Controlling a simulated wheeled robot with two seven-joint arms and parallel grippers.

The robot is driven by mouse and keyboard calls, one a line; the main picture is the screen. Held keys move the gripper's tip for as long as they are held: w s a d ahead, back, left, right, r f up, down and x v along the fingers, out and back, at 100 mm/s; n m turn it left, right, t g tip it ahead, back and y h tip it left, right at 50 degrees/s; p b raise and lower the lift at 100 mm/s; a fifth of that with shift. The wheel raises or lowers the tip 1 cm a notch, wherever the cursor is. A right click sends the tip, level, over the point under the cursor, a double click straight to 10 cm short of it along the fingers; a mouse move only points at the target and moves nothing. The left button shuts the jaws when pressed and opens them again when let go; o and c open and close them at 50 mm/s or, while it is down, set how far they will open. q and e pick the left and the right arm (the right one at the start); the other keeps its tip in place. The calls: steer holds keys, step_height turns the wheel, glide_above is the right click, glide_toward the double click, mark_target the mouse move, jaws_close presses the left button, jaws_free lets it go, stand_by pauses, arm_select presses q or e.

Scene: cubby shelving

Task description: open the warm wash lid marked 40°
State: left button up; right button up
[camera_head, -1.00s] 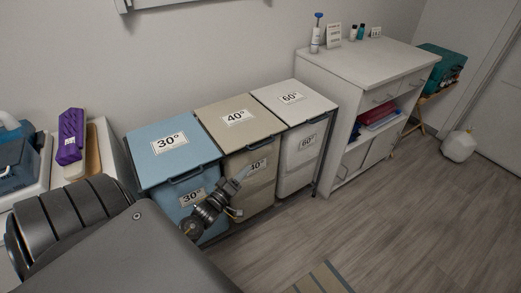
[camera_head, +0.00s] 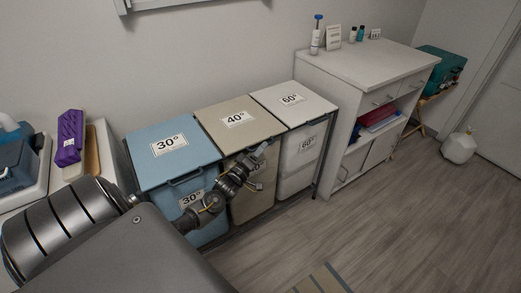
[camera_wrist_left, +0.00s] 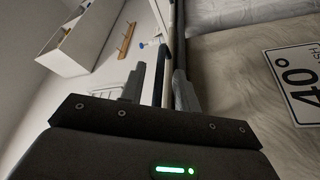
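The beige 40° lid (camera_head: 228,112) lies flat and shut on the middle bin (camera_head: 252,196), between the blue 30° lid (camera_head: 150,140) and the white 60° lid (camera_head: 303,110). My left gripper (camera_head: 262,151) is at the 40° lid's front edge and hides part of the bin's front label. In the left wrist view, its two fingers (camera_wrist_left: 160,88) stand apart. A dark bar (camera_wrist_left: 179,45) shows between them; I cannot tell if they touch it. The beige surface with a 40° label (camera_wrist_left: 296,78) is beside them at right. My right gripper is out of view.
A white cabinet (camera_head: 365,65) with bottles on top stands right of the bins. A white jug (camera_head: 459,148) is on the floor. A purple item (camera_head: 70,138) lies at left. The floor in front of the cabinet is clear.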

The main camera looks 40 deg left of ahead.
arm_select(q)
steer(key=shift+w, duration=0.25)
jaws_close()
steer(key=shift+r, duration=0.15)
